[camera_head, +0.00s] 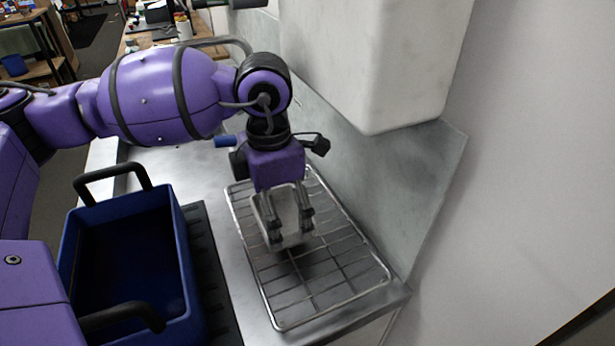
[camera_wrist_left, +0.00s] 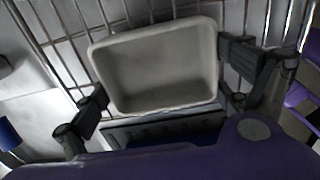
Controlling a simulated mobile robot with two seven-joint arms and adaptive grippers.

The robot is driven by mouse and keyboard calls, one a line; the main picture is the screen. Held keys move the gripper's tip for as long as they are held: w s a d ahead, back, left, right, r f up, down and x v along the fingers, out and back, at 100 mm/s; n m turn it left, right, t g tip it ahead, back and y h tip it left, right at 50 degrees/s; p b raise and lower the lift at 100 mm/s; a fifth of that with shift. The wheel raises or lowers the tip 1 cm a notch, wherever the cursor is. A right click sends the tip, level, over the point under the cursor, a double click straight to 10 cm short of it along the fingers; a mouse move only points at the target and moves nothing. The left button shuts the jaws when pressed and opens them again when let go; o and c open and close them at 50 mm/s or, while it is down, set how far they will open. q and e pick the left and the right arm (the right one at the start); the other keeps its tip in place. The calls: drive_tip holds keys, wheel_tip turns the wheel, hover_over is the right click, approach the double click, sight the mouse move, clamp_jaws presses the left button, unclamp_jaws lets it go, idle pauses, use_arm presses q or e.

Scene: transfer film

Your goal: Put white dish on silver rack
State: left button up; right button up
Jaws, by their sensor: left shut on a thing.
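My left gripper (camera_head: 291,230) is shut on the white dish (camera_head: 288,215), with one finger on either side of it. The dish is a small, empty, rectangular tray with rounded corners, and its open inside faces the camera in the left wrist view (camera_wrist_left: 160,65). The silver rack (camera_head: 334,305) is a wire grid lying on the metal counter. The dish is over the rack's upper middle part, with a dark shadow just below it. I cannot tell whether it touches the wires. Rack wires also show behind the dish in the left wrist view (camera_wrist_left: 258,18). My right gripper is out of view.
A dark blue bin (camera_head: 185,262) with black handles stands left of the rack, by a black ribbed mat (camera_head: 212,275). A large white block (camera_head: 375,65) overhangs behind the rack, against the grey wall. The rack's front part is bare.

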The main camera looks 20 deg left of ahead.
use_arm(q)
drive_tip(key=shift+f, duration=0.15)
drive_tip(key=o, duration=0.9)
wheel_tip(320, 180, up, 8)
drive_tip(key=shift+f, duration=0.1)
